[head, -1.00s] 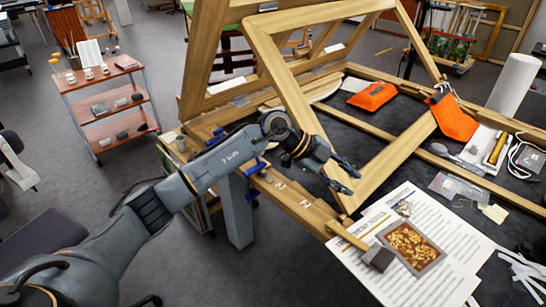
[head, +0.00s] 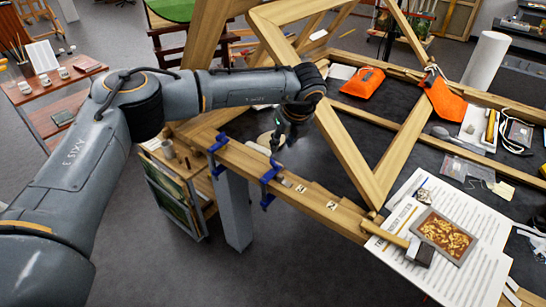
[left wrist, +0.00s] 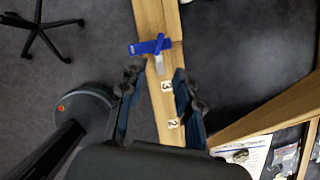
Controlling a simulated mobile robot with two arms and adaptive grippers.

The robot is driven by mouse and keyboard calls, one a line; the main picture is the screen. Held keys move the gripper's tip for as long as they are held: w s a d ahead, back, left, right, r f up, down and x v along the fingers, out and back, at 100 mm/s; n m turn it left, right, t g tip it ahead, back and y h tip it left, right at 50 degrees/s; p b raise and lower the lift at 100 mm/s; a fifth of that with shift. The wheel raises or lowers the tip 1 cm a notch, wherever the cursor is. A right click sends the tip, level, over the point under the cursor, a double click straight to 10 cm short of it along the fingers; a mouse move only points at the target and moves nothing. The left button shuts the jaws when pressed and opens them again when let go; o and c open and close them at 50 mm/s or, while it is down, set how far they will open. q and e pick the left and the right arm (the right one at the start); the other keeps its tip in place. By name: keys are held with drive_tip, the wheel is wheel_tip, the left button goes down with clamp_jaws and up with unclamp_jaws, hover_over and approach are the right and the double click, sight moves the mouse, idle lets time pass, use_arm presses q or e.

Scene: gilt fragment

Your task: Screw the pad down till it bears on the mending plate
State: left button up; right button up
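Two blue clamps grip the long wooden beam (head: 236,158) in the head view, a left one (head: 217,143) and a nearer one (head: 268,183). In the left wrist view a blue clamp (left wrist: 150,46) sits on the beam, with a small silvery piece (left wrist: 132,71) beside it; I cannot tell whether that is the pad or the mending plate. No contact between pad and plate can be made out. My left gripper (head: 279,145) hangs over the beam near the nearer clamp. Its fingers are apart and empty (left wrist: 155,105), with the clamp beyond their tips. My right gripper is not in view.
Numbered tags (head: 300,188) lie along the beam. A tilted wooden frame (head: 345,150) stands close right of my gripper. A gilt fragment (head: 443,236) and a dark-headed mallet (head: 421,252) lie on printed sheets. Orange bags (head: 362,83) lie farther back.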

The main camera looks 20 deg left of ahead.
use_arm(q)
drive_tip(key=p, duration=0.2)
hover_over(274, 162)
drive_tip(key=s+d, duration=0.2)
wheel_tip(274, 162, down, 5)
drive_tip(key=x, duration=0.5)
drive_tip(key=shift+p, duration=0.3)
drive_tip(key=shift+w+a+f, duration=0.1)
drive_tip(key=shift+a+f, duration=0.05)
drive_tip(key=shift+f, duration=0.05)
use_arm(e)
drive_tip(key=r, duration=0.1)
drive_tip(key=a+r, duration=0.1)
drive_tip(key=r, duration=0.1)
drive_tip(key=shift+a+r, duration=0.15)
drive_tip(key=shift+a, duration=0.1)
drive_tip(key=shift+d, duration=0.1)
use_arm(q)
clamp_jaws()
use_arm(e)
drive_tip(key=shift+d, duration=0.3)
